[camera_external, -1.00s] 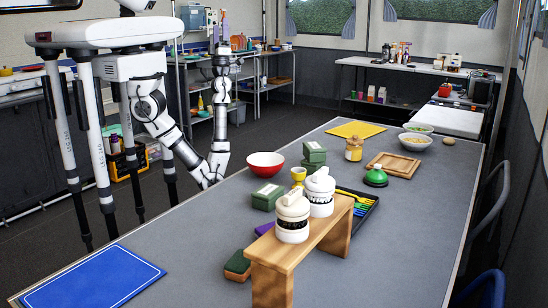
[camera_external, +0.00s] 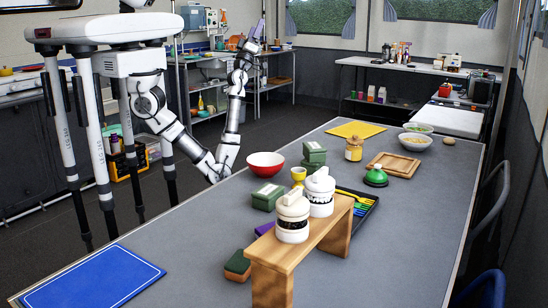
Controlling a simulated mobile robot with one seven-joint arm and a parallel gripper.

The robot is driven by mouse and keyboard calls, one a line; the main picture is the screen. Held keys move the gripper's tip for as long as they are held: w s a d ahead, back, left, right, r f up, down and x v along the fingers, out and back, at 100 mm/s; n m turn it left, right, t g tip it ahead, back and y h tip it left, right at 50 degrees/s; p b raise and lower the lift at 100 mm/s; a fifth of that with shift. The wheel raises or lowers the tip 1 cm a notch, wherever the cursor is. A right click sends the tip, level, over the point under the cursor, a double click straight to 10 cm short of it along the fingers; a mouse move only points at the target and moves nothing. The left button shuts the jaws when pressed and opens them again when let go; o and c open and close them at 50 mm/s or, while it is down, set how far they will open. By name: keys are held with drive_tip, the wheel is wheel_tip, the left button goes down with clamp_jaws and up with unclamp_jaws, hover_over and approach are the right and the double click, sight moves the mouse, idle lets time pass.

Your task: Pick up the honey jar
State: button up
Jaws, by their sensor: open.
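The honey jar (camera_external: 354,149), a small golden-yellow jar, stands upright on the grey table, right of the stacked green boxes. My gripper (camera_external: 258,28) is raised high beyond the table's far left edge, pointing up, well apart from the jar. It is open and looks empty, though its fingers are small in this view. My arm (camera_external: 228,150) bends up from beside the table edge.
A red bowl (camera_external: 266,165) and green boxes (camera_external: 314,152) stand left of the jar. A wooden tray (camera_external: 394,165), a green domed item (camera_external: 375,176) and a yellow mat (camera_external: 357,130) are near it. White-lidded jars stand on a wooden stand (camera_external: 284,252) in front.

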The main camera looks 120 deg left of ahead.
drive_tip(key=w+a+f+m+t+h+p, duration=0.1)
drive_tip(key=w+a+f+m+t+h, duration=0.1)
drive_tip(key=w+a+f+h, duration=0.45)
drive_tip(key=w+a+f+m+t+h+p, duration=0.1)
drive_tip(key=w+a+t+h, duration=0.3)
drive_tip(key=a, duration=0.6)
drive_tip(key=m+g+h+p, duration=0.3)
drive_tip(key=m+g+h, duration=0.45)
drive_tip(key=h, duration=0.75)
hover_over(355, 139)
drive_tip(key=s+d, duration=0.2)
drive_tip(key=d, duration=0.2)
wheel_tip(355, 139, down, 19)
drive_tip(key=m+t, duration=0.1)
drive_tip(key=t, duration=0.1)
drive_tip(key=shift+m+g, duration=0.25)
drive_tip(key=x, duration=0.8)
drive_tip(key=shift+s+d+p, duration=0.1)
drive_tip(key=shift+d+p, duration=0.2)
drive_tip(key=shift+p, duration=0.05)
drive_tip(key=x, duration=0.1)
drive_tip(key=p+x, duration=0.1)
drive_tip(key=x, duration=0.2)
drive_tip(key=shift+s+a+f, duration=0.15)
drive_tip(key=shift+a+f, duration=0.15)
drive_tip(key=shift+a+f+p, duration=0.15)
drive_tip(key=shift+f+p, duration=0.15)
drive_tip(key=shift+f, duration=0.2)
drive_tip(key=c, duration=1.4)
